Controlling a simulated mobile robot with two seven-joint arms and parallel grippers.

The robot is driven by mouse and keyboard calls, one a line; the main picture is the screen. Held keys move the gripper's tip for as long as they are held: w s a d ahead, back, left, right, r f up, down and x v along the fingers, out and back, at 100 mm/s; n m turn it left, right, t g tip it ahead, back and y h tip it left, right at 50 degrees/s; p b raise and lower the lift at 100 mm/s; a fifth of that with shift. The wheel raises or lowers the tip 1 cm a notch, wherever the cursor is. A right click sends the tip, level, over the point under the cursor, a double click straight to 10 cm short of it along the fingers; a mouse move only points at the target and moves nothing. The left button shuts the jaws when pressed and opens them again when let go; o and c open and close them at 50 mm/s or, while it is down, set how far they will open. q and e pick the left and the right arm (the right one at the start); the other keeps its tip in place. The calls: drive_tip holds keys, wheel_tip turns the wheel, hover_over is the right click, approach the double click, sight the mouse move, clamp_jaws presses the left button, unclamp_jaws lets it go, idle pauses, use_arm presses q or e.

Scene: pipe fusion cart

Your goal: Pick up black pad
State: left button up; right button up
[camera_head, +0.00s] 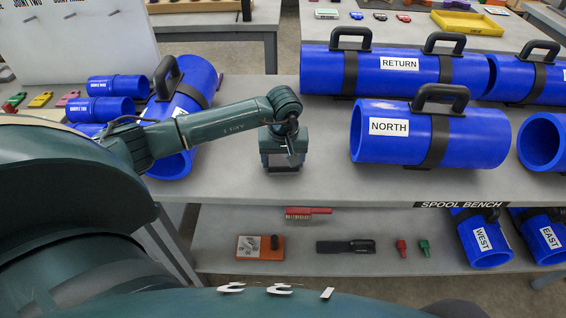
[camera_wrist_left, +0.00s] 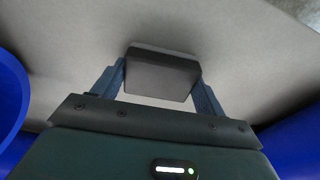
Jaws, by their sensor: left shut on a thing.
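The black pad (camera_wrist_left: 162,72) shows in the left wrist view as a dark grey block with a black far edge. It sits between the two blue fingers of my left gripper (camera_head: 281,163), which is shut on it. In the head view the gripper points down over the spool bench (camera_head: 322,182), between two blue pipes, and the wrist mostly hides the pad. I cannot tell whether the pad touches the bench top. My right gripper is in neither view.
The blue NORTH pipe (camera_head: 468,138) lies right of the gripper and the RETURN pipe (camera_head: 430,72) behind it. Another handled blue pipe (camera_head: 200,78) lies left. A lower shelf (camera_head: 340,225) holds several small tools. The bench is clear around the gripper.

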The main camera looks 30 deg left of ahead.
sight(283, 160)
use_arm(q)
drive_tip(key=shift+r, duration=0.1)
drive_tip(key=shift+c, duration=0.2)
wheel_tip(283, 160, up, 10)
drive_tip(key=b, duration=0.1)
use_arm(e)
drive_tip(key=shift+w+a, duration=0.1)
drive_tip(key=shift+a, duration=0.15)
use_arm(q)
drive_tip(key=o, duration=0.4)
drive_tip(key=c, duration=0.3)
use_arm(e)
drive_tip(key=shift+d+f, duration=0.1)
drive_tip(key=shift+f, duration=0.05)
